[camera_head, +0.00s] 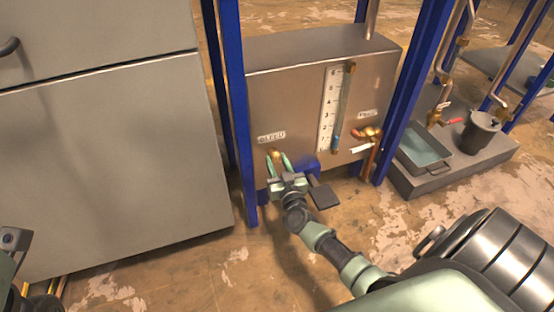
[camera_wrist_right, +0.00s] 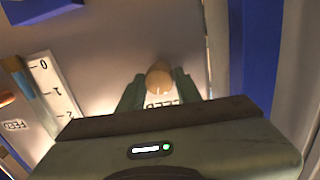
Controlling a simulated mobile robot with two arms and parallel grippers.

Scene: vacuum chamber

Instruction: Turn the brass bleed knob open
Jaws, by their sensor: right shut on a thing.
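The brass bleed knob (camera_head: 275,154) sits low on the front of a grey metal tank, under the BLEED label (camera_head: 271,136). My right gripper (camera_head: 279,162) reaches up to it from below, with its two green fingers on either side of the knob. In the right wrist view the round knob (camera_wrist_right: 159,77) shows between the fingertips, and the gripper (camera_wrist_right: 159,85) is shut on it. The wrist body hides part of the BLEED label there. My left gripper is not clearly seen; only a bit of my left arm shows at the left edge.
The tank (camera_head: 290,100) stands between blue posts (camera_head: 234,110). It bears a numbered scale (camera_head: 329,110) with a sight tube and a FEED label (camera_head: 367,113) above copper fittings (camera_head: 368,134). A grey cabinet (camera_head: 110,150) stands close on the left. A tray (camera_head: 424,150) and a dark pot (camera_head: 480,133) are at right.

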